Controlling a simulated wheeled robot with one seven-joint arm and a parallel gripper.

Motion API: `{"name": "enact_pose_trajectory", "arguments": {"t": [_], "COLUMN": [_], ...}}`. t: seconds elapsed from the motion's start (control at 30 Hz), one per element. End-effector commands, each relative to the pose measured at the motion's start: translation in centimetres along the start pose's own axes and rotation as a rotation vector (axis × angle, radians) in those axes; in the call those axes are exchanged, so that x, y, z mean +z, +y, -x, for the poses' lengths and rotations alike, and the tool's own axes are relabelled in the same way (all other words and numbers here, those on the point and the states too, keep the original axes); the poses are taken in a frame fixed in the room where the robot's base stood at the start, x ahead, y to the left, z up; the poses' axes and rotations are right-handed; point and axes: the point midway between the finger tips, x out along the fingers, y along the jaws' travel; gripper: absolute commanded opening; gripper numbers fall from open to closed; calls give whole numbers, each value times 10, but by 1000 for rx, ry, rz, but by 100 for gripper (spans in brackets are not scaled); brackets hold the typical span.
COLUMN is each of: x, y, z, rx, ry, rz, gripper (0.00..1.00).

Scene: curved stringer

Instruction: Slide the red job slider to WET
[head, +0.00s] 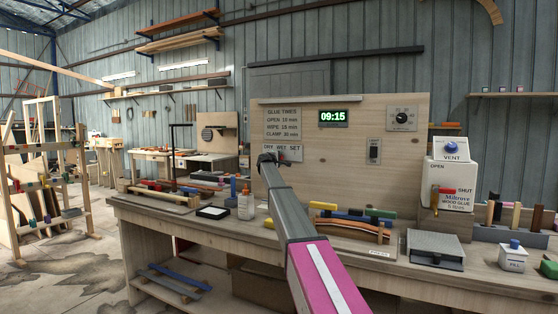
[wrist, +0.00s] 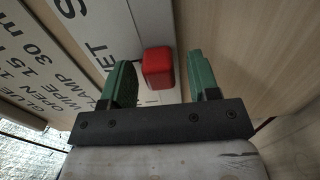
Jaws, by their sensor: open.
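The red job slider (wrist: 158,68) is a small rounded block on a pale plate (wrist: 118,22) in the wrist view. Dark letters ending in "ET" stand on the plate near it, partly cut off; which mark the slider stands at I cannot tell. In the head view the DRY WET SET label plate (head: 283,149) is on the wooden board, and my arm hides the slider. My gripper (wrist: 162,78) is open, its green fingers on either side of the slider. The left finger is close to it; a wider gap shows on the right. Touch cannot be told.
The upright board (head: 340,160) also carries a clock (head: 333,117), a round dial (head: 402,117) and a light switch (head: 374,150). A glue bottle (head: 246,203), clamped curved strips (head: 350,228) and a white glue dispenser (head: 450,185) stand on the bench below.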

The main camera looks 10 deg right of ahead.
Motion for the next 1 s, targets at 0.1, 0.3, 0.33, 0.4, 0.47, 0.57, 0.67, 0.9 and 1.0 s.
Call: {"name": "enact_pose_trajectory", "arguments": {"t": [0.1,0.3,0.33,0.4,0.47,0.57,0.67,0.9,1.0], "x": [0,1,1,2,2,2,2,0,0], "y": [0,0,0,-1,0,0,0,0,0], "z": [9,39,44,58,69,88,100,107,106], "rx": [0,0,0,0,0,0,0,0,0], "ry": [1,1,1,1,1,1,0,0,0], "rz": [0,0,0,0,0,-1,-1,0,0], "gripper": [55,55,55,55,55,55,55,55,55]}}
